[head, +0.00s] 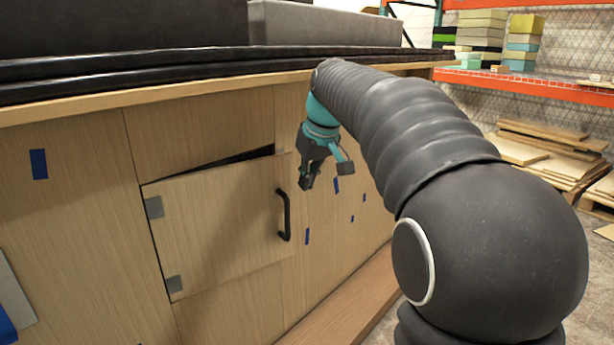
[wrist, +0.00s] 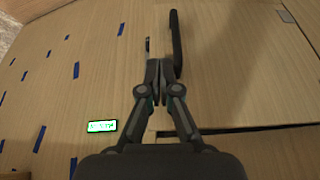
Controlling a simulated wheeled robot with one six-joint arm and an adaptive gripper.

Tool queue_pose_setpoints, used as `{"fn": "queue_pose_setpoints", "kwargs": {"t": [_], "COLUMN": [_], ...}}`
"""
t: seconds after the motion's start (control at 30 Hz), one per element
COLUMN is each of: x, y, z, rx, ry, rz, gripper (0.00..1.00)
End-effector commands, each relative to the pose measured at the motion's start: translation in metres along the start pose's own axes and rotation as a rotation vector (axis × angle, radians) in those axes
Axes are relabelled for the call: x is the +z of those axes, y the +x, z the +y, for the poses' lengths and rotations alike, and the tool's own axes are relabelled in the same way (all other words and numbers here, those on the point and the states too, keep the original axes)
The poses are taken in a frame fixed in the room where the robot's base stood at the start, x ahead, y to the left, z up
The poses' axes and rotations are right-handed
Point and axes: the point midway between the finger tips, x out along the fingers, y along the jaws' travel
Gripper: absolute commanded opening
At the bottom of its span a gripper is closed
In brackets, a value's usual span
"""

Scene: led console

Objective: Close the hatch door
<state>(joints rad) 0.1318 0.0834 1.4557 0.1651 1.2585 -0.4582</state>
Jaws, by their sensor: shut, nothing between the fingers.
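The hatch door (head: 225,225) is a light wood panel in the console front, with grey hinges on its left and a black handle (head: 285,215) on its right. It is slightly ajar, with a dark wedge-shaped gap along its top edge. In the wrist view the door (wrist: 235,65) fills the right side, its handle (wrist: 176,45) is at the top middle, and the gap (wrist: 235,131) is below. My gripper (head: 306,183) is shut and empty, in front of the console just above and right of the handle. Its fingertips (wrist: 158,70) show beside the handle's end; I cannot tell whether they touch.
The wood console front (head: 80,170) has several blue tape pieces, and a small green-lit display (wrist: 102,126) shows in the wrist view. A black-edged countertop (head: 200,62) overhangs above. A wooden ledge (head: 345,310) runs along the bottom. Orange shelving (head: 540,82) stands at the back right.

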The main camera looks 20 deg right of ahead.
Motion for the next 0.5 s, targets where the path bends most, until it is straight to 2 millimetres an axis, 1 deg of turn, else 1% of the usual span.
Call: {"fn": "queue_pose_setpoints", "kwargs": {"t": [0.03,0.3,0.33,0.4,0.5], "x": [0.001,0.001,0.0,-0.013,-0.024], "y": [0.014,0.064,0.068,0.068,0.072], "z": [0.0,-0.001,-0.001,0.0,0.0], "rx": [-0.001,-0.001,-0.001,0.0,0.0], "ry": [0.0,0.0,-0.001,-0.001,0.0], "rz": [-0.003,-0.002,-0.003,0.0,0.0], "gripper": [0.0,0.0,0.0,0.0,0.0]}}
